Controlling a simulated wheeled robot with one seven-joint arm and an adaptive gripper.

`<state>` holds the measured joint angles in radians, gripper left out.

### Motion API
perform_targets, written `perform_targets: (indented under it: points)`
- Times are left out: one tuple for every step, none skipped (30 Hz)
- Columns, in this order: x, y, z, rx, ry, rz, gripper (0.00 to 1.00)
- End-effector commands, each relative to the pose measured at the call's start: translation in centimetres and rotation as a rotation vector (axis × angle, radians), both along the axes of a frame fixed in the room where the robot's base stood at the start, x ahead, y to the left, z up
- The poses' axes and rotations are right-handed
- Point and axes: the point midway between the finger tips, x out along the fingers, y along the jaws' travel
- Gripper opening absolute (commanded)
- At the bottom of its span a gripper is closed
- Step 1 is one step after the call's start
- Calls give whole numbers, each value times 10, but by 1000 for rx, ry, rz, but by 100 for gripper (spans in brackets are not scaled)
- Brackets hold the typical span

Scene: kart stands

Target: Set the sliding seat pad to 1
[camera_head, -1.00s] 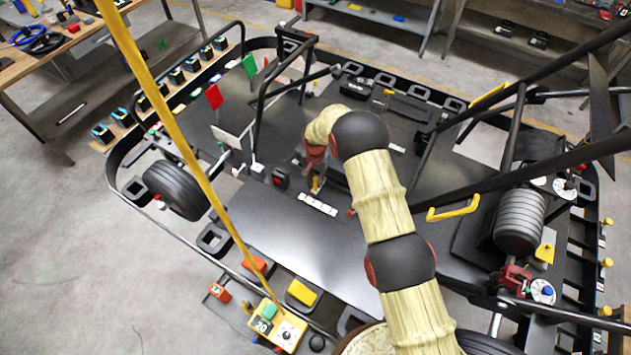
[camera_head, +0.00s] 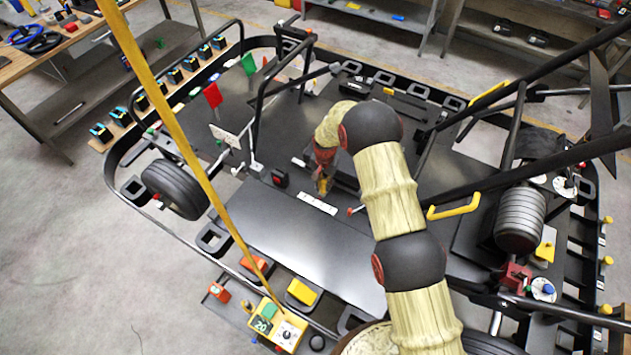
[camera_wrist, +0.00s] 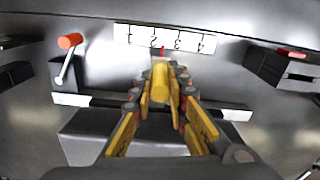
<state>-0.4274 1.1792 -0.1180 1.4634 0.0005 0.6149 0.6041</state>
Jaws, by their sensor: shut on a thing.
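A white scale strip (camera_head: 317,203) lies on the black panel. In the wrist view the strip (camera_wrist: 190,40) reads 1 to 4, with 1 at the left end. A small red pointer (camera_wrist: 163,51) stands between 2 and 3. My gripper (camera_head: 323,188) is shut on an upright yellow knob (camera_wrist: 160,82) close to the strip. The fingers cover part of the knob. A dark pad (camera_wrist: 85,148), seemingly the sliding seat pad, lies behind the knob, partly hidden by my gripper.
An orange-tipped lever (camera_wrist: 69,42) stands left of the strip in the wrist view. A black box with a red button (camera_head: 280,178) is on the other side. A yellow handle (camera_head: 453,208) and dark frame bars are to the right. The panel front is clear.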

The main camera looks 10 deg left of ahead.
Motion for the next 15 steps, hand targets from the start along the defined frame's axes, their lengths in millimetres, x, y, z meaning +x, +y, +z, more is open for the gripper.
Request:
perform_targets:
  points:
    - [-5,-13,-1,-3,5,-4,0]
    - [-6,-19,-1,-2,3,-4,0]
    - [-9,-27,-1,-3,5,-4,0]
    - [-11,-32,-1,-2,4,-4,0]
    - [-12,-37,-1,-2,3,-4,0]
    - [-15,-42,-1,-2,3,-3,0]
    - [-16,-45,-1,-2,3,-3,0]
    - [-16,-48,-1,-3,2,-2,0]
    - [-18,-51,-1,-2,3,-2,0]
    - [-19,-53,-1,-2,3,-2,0]
    - [-19,-54,0,-2,3,-2,0]
    - [-20,-55,0,-2,3,-2,0]
    - [-20,-55,0,-2,3,-1,0]
    - [-20,-56,0,-2,3,-1,0]
    - [-20,-56,0,-2,3,-1,0]
